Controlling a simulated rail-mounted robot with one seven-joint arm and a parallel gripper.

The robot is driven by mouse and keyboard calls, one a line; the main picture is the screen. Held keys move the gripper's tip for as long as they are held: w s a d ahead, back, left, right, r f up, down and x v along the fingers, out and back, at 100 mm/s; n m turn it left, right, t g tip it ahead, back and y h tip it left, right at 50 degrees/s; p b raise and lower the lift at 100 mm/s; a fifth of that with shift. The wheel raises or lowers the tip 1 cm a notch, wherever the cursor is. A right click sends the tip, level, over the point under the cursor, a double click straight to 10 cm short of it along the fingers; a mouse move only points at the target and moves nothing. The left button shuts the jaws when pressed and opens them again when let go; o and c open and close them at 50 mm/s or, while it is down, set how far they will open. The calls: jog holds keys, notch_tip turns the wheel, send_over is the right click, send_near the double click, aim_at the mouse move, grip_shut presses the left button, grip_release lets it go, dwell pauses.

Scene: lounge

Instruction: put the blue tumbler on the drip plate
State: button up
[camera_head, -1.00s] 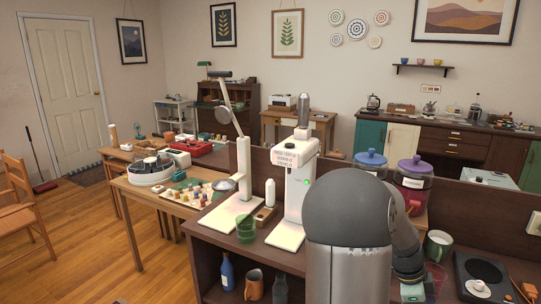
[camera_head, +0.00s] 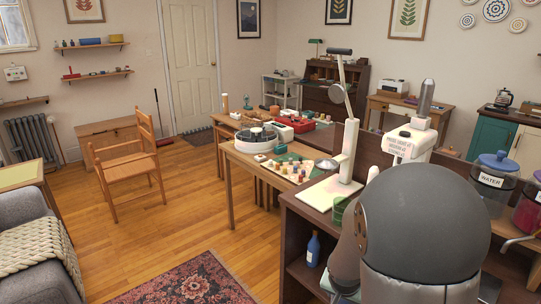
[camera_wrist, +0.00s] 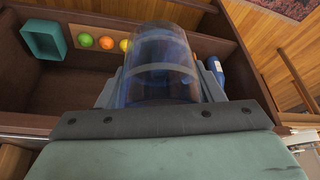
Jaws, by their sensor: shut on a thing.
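In the wrist view the blue tumbler (camera_wrist: 160,62) is clear and blue-tinted. My gripper (camera_wrist: 160,85) is shut on it, with one finger on each side. The tumbler is in front of an open wooden shelf compartment. In the head view the white dispensing machine (camera_head: 408,143) with a metal cylinder on top stands on the dark counter. Its lower part, where a drip plate could be, is hidden behind my arm. My gripper's fingers and the tumbler cannot be made out in the head view.
A lamp-like stand on a white base (camera_head: 328,193) and a green glass (camera_head: 340,210) are on the counter. A blue bottle (camera_head: 313,250) stands on the shelf below.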

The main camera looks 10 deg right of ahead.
jog(key=w+a+f+n+t+y, duration=0.1)
jog(key=w+a+f+n+y, duration=0.1)
jog(key=w+a+n, duration=0.5)
jog(key=w+a, duration=0.1)
jog(key=a, duration=0.2)
jog(key=shift+a+y, duration=0.35)
jog(key=shift+y, duration=0.05)
jog(key=s+f+p, duration=0.1)
jog(key=s, duration=0.1)
jog(key=s+f+p, duration=0.1)
jog(key=s+f, duration=0.1)
jog(key=shift+s+f+p, duration=0.1)
jog(key=shift+s+p, duration=0.1)
jog(key=shift+p, duration=0.15)
jog(key=shift+d, duration=0.15)
